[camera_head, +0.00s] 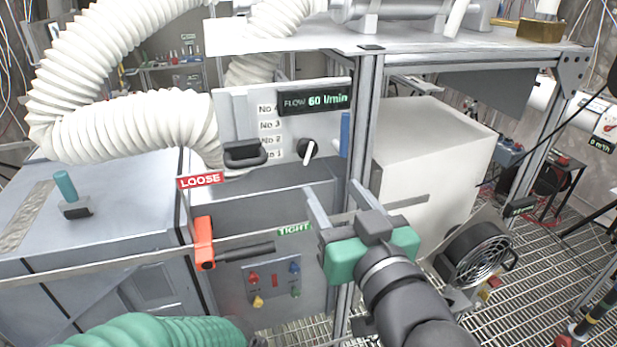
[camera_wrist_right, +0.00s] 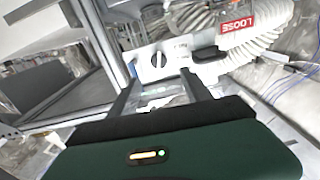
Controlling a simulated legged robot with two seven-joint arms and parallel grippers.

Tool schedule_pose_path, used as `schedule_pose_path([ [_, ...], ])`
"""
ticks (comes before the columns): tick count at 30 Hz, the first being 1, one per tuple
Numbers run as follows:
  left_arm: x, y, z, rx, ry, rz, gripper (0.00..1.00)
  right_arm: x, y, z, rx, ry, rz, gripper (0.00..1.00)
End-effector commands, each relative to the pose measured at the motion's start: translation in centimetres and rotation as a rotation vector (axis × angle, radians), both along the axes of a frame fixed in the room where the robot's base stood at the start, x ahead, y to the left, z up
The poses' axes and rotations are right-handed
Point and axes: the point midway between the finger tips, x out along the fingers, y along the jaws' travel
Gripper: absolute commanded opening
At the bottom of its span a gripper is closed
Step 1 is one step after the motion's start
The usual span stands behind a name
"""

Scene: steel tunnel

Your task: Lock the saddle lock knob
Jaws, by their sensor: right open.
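A red LOOSE label (camera_head: 200,180) and a green TIGHT label (camera_head: 294,230) mark the front of the grey machine. Between them is an orange-red grip (camera_head: 204,243) with a dark lever (camera_head: 245,250) pointing right; I cannot tell for sure that this is the saddle lock knob. My right gripper (camera_head: 332,187) is open and empty, its fingers pointing up and forward, right of the TIGHT label and apart from the lever. In the right wrist view the open fingers (camera_wrist_right: 157,78) face the dial panel, and the LOOSE label (camera_wrist_right: 238,22) is at upper right. My left gripper is not in view.
A panel with a flow display (camera_head: 314,100), a pointer dial (camera_head: 308,150) and a black handle (camera_head: 245,153) stands above. Metal posts (camera_head: 365,110) rise beside my right gripper. A white hose (camera_head: 130,125), green hose (camera_head: 160,331), fan (camera_head: 478,250) and white box (camera_head: 430,150) surround it.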

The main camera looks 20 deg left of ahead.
Motion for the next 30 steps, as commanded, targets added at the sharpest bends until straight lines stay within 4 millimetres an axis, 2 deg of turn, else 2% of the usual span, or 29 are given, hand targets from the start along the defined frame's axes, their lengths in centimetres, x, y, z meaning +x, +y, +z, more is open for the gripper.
schedule_pose_path([
  [1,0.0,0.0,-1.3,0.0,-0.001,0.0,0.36,0.4,-0.1,-0.5,0.001,-0.005,-0.005,0.57],
  [9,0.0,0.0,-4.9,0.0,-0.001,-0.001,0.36,2.0,1.0,-0.8,-0.007,0.002,-0.016,0.57],
  [10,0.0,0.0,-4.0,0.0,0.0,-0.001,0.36,2.8,1.7,-0.2,-0.007,0.008,-0.014,0.57],
  [15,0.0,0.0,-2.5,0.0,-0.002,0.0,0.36,6.7,4.4,0.0,-0.003,0.014,-0.009,0.57],
  [21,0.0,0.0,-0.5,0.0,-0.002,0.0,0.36,10.0,6.8,0.2,-0.004,0.011,-0.006,0.57],
  [25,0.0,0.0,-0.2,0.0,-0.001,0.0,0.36,10.9,7.2,0.1,-0.003,0.007,-0.009,0.57],
  [30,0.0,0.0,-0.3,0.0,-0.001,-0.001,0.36,11.1,7.4,-0.1,-0.005,0.004,-0.009,0.57],
])
